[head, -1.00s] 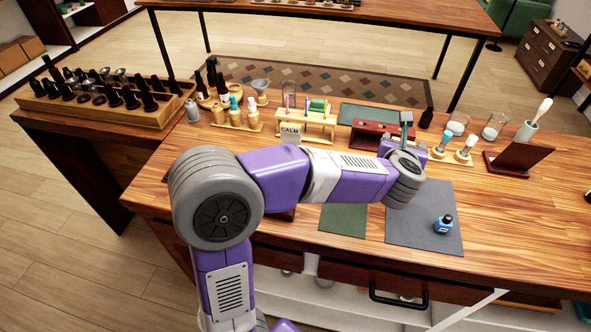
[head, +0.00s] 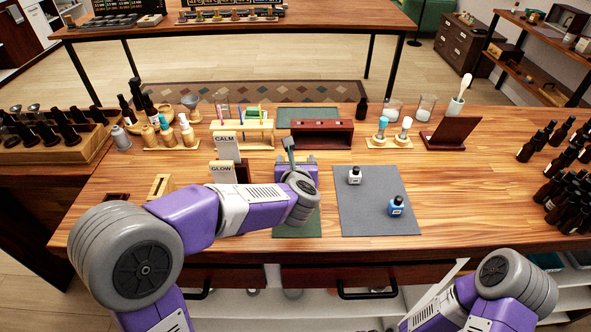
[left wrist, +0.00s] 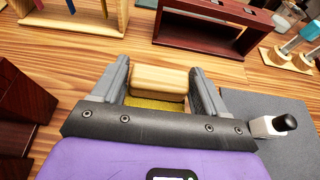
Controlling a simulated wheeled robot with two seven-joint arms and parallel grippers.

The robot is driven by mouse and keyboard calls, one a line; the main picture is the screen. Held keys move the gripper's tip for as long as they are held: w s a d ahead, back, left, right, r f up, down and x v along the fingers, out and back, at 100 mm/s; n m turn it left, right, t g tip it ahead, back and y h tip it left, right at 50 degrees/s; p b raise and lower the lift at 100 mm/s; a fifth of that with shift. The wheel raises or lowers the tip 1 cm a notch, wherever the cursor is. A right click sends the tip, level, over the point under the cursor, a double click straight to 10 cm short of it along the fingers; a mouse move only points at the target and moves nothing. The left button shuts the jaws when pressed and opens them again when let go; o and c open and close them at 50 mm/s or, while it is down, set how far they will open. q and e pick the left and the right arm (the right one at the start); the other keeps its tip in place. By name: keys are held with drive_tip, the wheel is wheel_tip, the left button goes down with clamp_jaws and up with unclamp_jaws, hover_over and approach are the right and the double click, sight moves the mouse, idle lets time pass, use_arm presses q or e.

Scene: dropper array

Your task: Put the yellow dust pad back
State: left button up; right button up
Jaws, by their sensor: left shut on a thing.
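The yellow dust pad (left wrist: 150,103) shows in the left wrist view as a yellow strip under a pale wooden handle block (left wrist: 160,80). My left gripper (left wrist: 157,88) is shut on it, with one grey finger on each side. In the head view my left gripper (head: 295,165) is over the table near the green mat (head: 297,222), left of the grey mat. The dust pad is hidden there behind my wrist. I cannot tell whether the pad touches the table. My right arm shows at the lower right of the head view, but its gripper is out of view.
The grey mat (head: 365,219) holds a white bottle (head: 354,175) and a blue bottle (head: 396,206). Behind stand a dark red rack (head: 321,133) and a wooden rack (head: 258,133). CALM and GLOW (head: 222,171) signs and a small wooden stand (head: 160,187) are at left.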

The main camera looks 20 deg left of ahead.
use_arm(q)
drive_tip(key=shift+f, duration=0.3)
drive_tip(key=shift+f+b, duration=0.25)
drive_tip(key=shift+b, duration=0.05)
drive_tip(key=o, duration=0.9)
drive_tip(key=shift+r, duration=0.1)
drive_tip(key=shift+o, duration=0.2)
drive_tip(key=shift+r+p, duration=0.25)
drive_tip(key=shift+p, duration=0.2)
drive_tip(key=p+v, duration=0.2)
drive_tip(key=v, duration=1)
drive_tip(key=shift+f, duration=0.2)
